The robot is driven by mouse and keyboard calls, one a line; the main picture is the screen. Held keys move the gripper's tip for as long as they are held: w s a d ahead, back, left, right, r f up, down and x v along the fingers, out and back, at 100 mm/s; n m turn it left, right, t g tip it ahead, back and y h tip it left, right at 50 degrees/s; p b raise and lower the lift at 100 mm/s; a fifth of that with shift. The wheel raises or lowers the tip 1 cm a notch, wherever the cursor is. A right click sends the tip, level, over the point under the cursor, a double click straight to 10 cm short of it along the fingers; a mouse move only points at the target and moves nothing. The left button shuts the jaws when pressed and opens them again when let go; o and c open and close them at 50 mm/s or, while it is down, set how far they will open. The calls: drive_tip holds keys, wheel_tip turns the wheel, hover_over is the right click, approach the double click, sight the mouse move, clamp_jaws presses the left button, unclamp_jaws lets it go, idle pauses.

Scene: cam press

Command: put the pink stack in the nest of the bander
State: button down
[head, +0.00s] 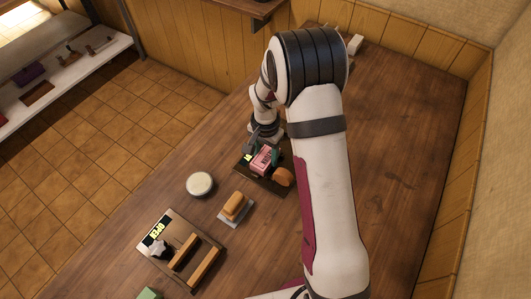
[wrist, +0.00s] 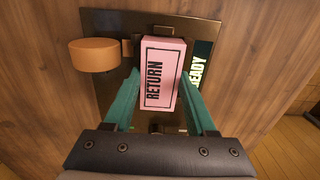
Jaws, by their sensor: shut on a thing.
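The pink stack (wrist: 163,72) is a block marked RETURN. In the wrist view it lies between my two teal fingers, and my gripper (wrist: 159,80) is shut on it. The stack is over the dark base of the bander (wrist: 105,28), among small dark brackets. I cannot tell whether it touches the bottom of the nest, which it hides. The bander has a round orange-brown knob (wrist: 94,55) and a display reading READY (wrist: 200,68). In the head view the pink stack (head: 262,160) is at the bander, partly behind my arm.
A second station (head: 150,262) with a display reading OPEN and wooden bars stands at the front left. An orange block on a pale plate (head: 235,206) and a round cream-topped thing (head: 200,184) lie between. A green block (head: 148,293) is at the bottom edge. The table's right side is clear.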

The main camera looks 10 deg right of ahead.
sight(266, 156)
drive_tip(key=shift+f, duration=0.25)
drive_tip(key=shift+c, duration=1)
unclamp_jaws()
drive_tip(key=s+r, duration=0.3)
drive_tip(key=r, duration=0.5)
drive_tip(key=s+r, duration=0.2)
drive_tip(key=r, duration=0.7)
drive_tip(key=s+a+r+n+y, duration=0.1)
drive_tip(key=s, duration=1)
drive_tip(key=s+a+r+n, duration=0.2)
drive_tip(key=s, duration=1)
drive_tip(key=shift+r+y, duration=0.15)
drive_tip(key=shift+y, duration=0.25)
